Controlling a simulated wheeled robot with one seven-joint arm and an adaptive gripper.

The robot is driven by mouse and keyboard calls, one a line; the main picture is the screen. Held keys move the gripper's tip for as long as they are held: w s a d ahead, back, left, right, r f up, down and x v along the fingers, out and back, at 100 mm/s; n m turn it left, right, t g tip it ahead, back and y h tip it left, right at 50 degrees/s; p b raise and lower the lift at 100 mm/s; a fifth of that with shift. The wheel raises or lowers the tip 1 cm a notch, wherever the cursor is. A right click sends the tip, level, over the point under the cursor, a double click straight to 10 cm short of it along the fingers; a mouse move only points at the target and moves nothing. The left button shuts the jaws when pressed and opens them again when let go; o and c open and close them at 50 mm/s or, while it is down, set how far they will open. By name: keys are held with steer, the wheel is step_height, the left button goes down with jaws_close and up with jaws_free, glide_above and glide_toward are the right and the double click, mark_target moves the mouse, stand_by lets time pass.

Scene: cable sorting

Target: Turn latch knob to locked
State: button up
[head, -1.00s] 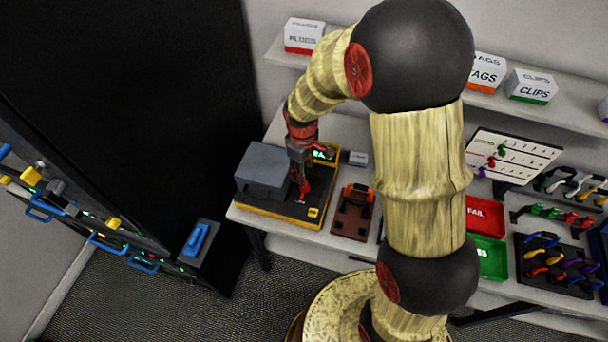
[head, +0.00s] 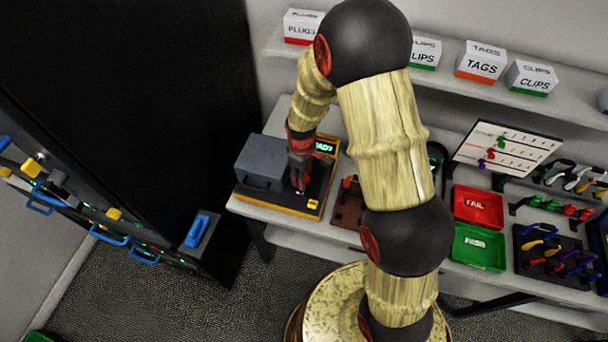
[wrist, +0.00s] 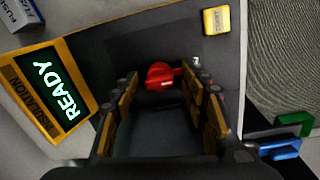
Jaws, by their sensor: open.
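The red latch knob (wrist: 160,76) is on the dark top of the tester, and in the wrist view it shows between and just beyond my fingers. My gripper (wrist: 163,100) is open around the line of the knob, with a finger on either side. I cannot tell whether the fingers touch it. In the head view my gripper (head: 299,182) is low over the yellow-edged tester (head: 277,206), beside its grey box-shaped cover (head: 262,161). The knob is hidden there by my gripper. The tester's display (wrist: 54,88) reads READY in green.
A yellow button (wrist: 216,20) sits at the tester's corner. A brown fixture (head: 347,207) stands right of the tester. Red FAIL (head: 478,206) and green PASS (head: 480,247) trays lie farther right. A dark cabinet (head: 130,110) stands at left.

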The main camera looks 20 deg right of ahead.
steer(key=shift+c, duration=0.4)
steer(key=c, duration=1)
steer(key=m+b, duration=0.1)
steer(key=m, duration=0.3)
steer(key=shift+m, duration=0.4)
steer(key=m+b, duration=0.1)
steer(key=m, duration=0.3)
steer(key=shift+m, duration=0.3)
steer(key=m, duration=0.4)
steer(key=shift+g+b, duration=0.3)
steer(key=shift+b, duration=0.05)
steer(key=shift+w+m, duration=0.1)
steer(key=shift+m, duration=2.2)
